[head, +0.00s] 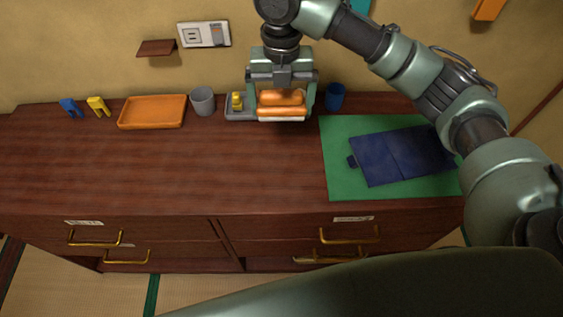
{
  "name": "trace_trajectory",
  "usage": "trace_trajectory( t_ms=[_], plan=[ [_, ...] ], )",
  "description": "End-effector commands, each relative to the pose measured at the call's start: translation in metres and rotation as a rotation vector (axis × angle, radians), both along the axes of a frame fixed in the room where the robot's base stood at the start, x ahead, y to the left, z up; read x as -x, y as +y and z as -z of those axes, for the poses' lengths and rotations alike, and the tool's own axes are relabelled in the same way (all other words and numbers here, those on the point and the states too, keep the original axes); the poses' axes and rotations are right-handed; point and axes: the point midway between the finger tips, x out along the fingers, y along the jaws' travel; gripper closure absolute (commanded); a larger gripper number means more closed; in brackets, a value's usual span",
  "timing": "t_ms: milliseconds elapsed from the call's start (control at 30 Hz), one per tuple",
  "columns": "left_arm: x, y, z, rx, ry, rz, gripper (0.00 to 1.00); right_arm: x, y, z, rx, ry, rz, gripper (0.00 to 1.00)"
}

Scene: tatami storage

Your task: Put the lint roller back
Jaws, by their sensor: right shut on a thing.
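My right gripper (281,107) reaches down at the back of the wooden cabinet top, with one finger on each side of an orange rounded thing with a pale strip below it. I take this to be the lint roller (283,98); the gripper is shut on it. It is just over or in a grey tray (238,114), and I cannot tell whether it touches. A small yellow thing (237,100) shows at the tray's left end. The rest of the tray is hidden behind the gripper. My left gripper is not in view.
A grey cup (202,101) and an orange tray (152,111) stand left of the gripper, a blue cup (334,96) close on its right. Yellow (98,106) and blue (70,108) clips stand far left. A navy folder (402,155) lies on a green mat (340,182). The front left top is clear.

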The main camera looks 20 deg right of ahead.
Motion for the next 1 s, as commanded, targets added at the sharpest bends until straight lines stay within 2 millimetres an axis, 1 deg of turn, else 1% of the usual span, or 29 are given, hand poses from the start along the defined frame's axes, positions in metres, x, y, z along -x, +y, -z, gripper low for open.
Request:
trace_trajectory(
  t_ms=[67,167,400,500,600,833,1000],
  plan=[
    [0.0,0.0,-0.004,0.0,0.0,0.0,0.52,0.001,0.0,0.011,0.001,0.005,-0.009,0.44],
    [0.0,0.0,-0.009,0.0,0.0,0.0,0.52,0.002,-0.001,0.035,0.002,0.008,-0.01,0.44],
    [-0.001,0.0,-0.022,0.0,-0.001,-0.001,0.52,0.002,-0.001,0.099,0.002,0.008,-0.007,0.44],
    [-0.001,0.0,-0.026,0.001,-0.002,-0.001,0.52,0.001,0.0,0.123,0.001,0.006,-0.008,0.44],
    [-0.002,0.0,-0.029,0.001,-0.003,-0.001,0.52,0.001,0.0,0.141,0.001,0.003,-0.008,0.44],
    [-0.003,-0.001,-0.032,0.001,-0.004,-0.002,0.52,0.001,0.0,0.162,0.001,0.003,-0.008,0.44],
    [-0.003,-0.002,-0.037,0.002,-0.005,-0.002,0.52,0.001,0.0,0.188,0.001,0.004,-0.008,0.44]
  ],
)
